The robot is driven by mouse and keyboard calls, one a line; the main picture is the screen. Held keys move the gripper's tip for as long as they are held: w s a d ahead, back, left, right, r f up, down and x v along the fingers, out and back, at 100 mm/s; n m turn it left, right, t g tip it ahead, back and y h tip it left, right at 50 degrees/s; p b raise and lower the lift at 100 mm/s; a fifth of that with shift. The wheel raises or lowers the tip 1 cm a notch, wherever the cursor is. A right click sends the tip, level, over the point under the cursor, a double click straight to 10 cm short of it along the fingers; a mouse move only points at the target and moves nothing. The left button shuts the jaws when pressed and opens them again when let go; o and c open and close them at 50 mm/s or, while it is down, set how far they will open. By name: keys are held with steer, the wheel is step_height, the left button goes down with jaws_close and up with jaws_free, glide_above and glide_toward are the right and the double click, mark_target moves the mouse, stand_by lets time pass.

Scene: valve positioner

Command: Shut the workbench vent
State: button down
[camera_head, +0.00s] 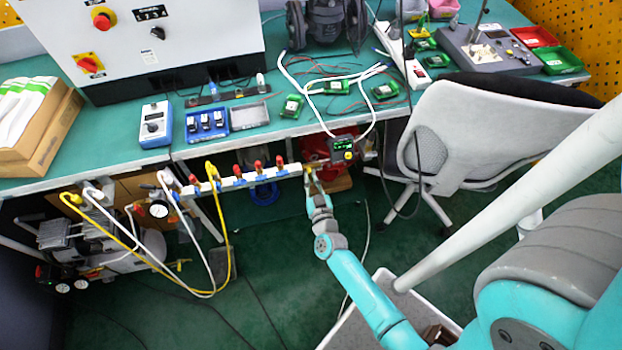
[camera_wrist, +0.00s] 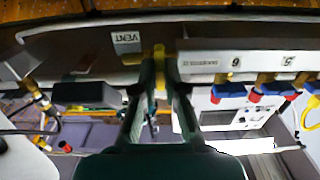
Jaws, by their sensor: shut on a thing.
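The workbench vent's yellow handle (camera_wrist: 160,52) sits beside a white label reading VENT (camera_wrist: 127,41) in the wrist view, which is upside down. My gripper (camera_wrist: 160,68) is shut on this handle, with a dark finger on each side. In the head view my gripper (camera_head: 311,178) reaches up to the right end of the white manifold bar (camera_head: 240,180) under the bench's front edge. The fingers hide part of the handle, and I cannot tell its exact angle.
Several red-and-blue valves (camera_wrist: 250,92) line the bar next to the handle. A small device with a green display (camera_head: 342,147) sits just right of my gripper. Yellow and white hoses hang at left. An office chair (camera_head: 480,130) stands at right.

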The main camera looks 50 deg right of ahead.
steer(key=shift+f, duration=0.1)
stand_by(0.4)
steer(key=c, duration=1.2)
jaws_free()
steer(key=shift+c, duration=0.2)
steer(key=v, duration=1.2)
steer(key=s+a+r+n+y, duration=0.3)
steer(key=s+a+r+y, duration=0.2)
steer(key=s+r, duration=0.5)
steer(key=s+a+r+n+y, duration=0.3)
steer(key=s+a+r+y, duration=0.2)
steer(key=s+a+r, duration=0.4)
step_height(320, 180, up, 3)
steer(key=s, duration=0.2)
steer(key=shift+s+a+n, duration=0.15)
steer(key=shift+s+n, duration=0.1)
steer(key=shift+n, duration=0.15)
